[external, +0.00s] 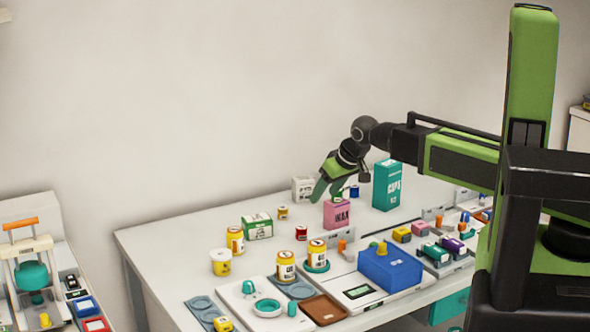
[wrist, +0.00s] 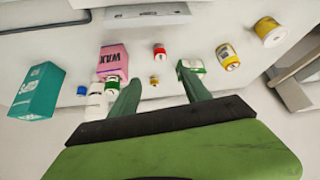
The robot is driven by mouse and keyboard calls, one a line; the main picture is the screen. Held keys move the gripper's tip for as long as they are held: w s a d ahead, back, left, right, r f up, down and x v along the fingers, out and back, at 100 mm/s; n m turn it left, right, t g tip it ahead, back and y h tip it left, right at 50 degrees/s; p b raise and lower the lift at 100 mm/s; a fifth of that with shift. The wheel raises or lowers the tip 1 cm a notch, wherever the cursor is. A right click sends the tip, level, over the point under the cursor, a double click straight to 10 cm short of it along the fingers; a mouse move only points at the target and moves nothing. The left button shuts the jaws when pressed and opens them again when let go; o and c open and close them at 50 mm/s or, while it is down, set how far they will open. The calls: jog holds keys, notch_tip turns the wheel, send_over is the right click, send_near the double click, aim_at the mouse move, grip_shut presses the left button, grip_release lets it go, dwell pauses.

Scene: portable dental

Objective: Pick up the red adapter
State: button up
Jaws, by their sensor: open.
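I cannot tell for sure which thing is the red adapter. A small red jar-like piece with a pale label (external: 301,232) stands on the table, and it also shows in the wrist view (wrist: 159,50). A red and white block (external: 95,324) lies at the lower left, cut by the frame edge. My gripper (external: 327,190) is open and empty above the back of the table, near the pink WAX box (external: 337,213). In the wrist view my gripper (wrist: 158,88) has its fingers apart, with a small yellow jar (wrist: 154,80) seen between them.
A tall teal box (external: 387,186) and a white box (external: 304,188) stand at the back. Yellow jars, a green-white box (external: 257,227) and a blue box (external: 390,268) crowd the table. Coloured modules (external: 435,252) sit in trays at right. The table's back left corner (external: 150,240) is clear.

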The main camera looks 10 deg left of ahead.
jog(key=b, duration=1)
send_near(302, 227)
jog(key=x, duration=0.5)
jog(key=shift+d+f, duration=0.15)
jog(key=b+x, duration=0.5)
jog(key=shift+a+f, duration=0.15)
jog(key=shift+a, duration=0.15)
jog(key=shift+r, duration=0.2)
grip_shut()
